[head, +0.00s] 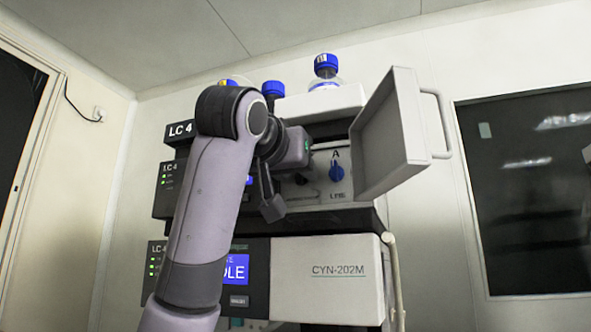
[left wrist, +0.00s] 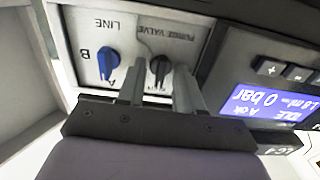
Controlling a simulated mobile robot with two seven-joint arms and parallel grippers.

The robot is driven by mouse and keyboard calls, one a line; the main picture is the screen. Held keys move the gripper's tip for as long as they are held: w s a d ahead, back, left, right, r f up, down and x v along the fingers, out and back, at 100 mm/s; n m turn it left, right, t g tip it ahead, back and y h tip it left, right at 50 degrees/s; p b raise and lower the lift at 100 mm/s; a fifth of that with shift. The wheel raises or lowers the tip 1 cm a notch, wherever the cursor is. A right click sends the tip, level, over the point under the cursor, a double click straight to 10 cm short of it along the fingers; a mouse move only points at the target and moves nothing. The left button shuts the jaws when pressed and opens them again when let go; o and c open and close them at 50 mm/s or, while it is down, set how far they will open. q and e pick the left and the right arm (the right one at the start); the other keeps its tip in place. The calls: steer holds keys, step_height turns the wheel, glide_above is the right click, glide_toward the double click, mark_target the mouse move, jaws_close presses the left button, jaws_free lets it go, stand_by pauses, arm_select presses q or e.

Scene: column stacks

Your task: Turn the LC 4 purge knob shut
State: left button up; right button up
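The black purge knob (left wrist: 160,68) sits under the upside-down "PURGE VALVE" label on the white panel in the left wrist view. My left gripper (left wrist: 159,84) is open, with one finger on each side of the knob's lower part and visible gaps; whether either touches cannot be told. In the head view my left arm and hand cover the purge knob, and the fingers cannot be made out. The blue line knob (left wrist: 108,62) is beside it and also shows in the head view (head: 337,172). My right gripper is not in view.
The module's door (head: 385,135) hangs open at right with a handle. The pump display (left wrist: 268,105) reads IDLE and 0 bar. Blue-capped bottles (head: 326,66) stand on top. A lower module (head: 330,280) marked CYN-202M sits below.

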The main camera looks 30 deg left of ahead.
arm_select(q)
steer(key=shift+s, duration=0.1)
steer(key=b+v, duration=0.2)
steer(key=v, duration=0.5)
stand_by(0.7)
